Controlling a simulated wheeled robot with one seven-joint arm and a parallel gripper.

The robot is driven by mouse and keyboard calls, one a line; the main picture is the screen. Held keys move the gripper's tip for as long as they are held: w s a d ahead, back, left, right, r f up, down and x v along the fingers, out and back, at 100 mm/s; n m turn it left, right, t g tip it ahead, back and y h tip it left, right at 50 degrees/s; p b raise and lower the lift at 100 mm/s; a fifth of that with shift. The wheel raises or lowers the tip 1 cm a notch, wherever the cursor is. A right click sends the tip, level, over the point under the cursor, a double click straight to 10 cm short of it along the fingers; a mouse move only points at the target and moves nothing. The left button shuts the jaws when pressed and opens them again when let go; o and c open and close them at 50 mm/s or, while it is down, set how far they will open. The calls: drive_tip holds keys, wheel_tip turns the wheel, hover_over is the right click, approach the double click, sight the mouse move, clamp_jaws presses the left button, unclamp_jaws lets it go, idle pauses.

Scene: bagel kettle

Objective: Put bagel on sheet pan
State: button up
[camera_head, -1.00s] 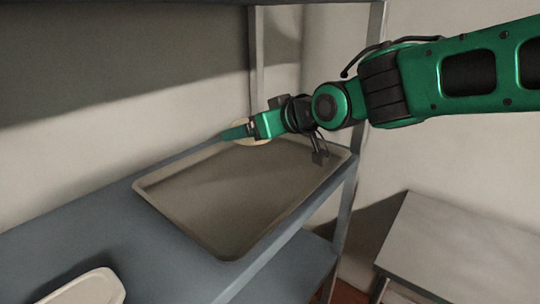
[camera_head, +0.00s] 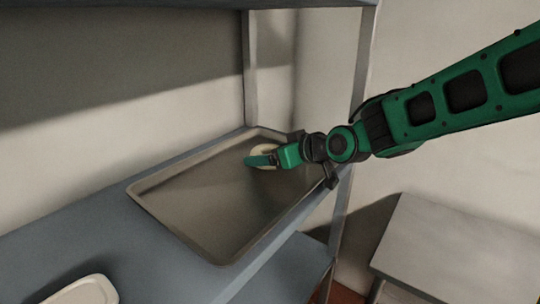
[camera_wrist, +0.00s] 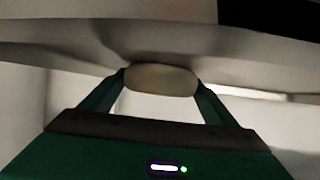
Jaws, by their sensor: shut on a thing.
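The bagel (camera_wrist: 161,79) is pale and rounded, held between the two fingers of my gripper (camera_wrist: 161,84) in the wrist view. In the head view the bagel (camera_head: 265,152) shows partly behind my green gripper (camera_head: 262,158), over the far right part of the sheet pan. The sheet pan (camera_head: 205,222) is a grey rimmed tray lying flat on the shelf. I cannot tell whether the bagel touches the pan.
The pan lies on a blue-grey shelf (camera_head: 75,232) with upright posts (camera_head: 250,70) at the back and right. A pale dish (camera_head: 85,291) sits at the bottom left. A separate grey table (camera_head: 455,245) stands at the right. Much of the pan is bare.

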drive_tip(key=o, duration=1.1)
drive_tip(key=shift+r, duration=0.1)
drive_tip(key=shift+s+d+r, duration=0.15)
drive_tip(key=shift+s, duration=0.1)
drive_tip(key=v, duration=1.1)
drive_tip(key=shift+s+d, duration=0.1)
drive_tip(key=shift+s, duration=0.1)
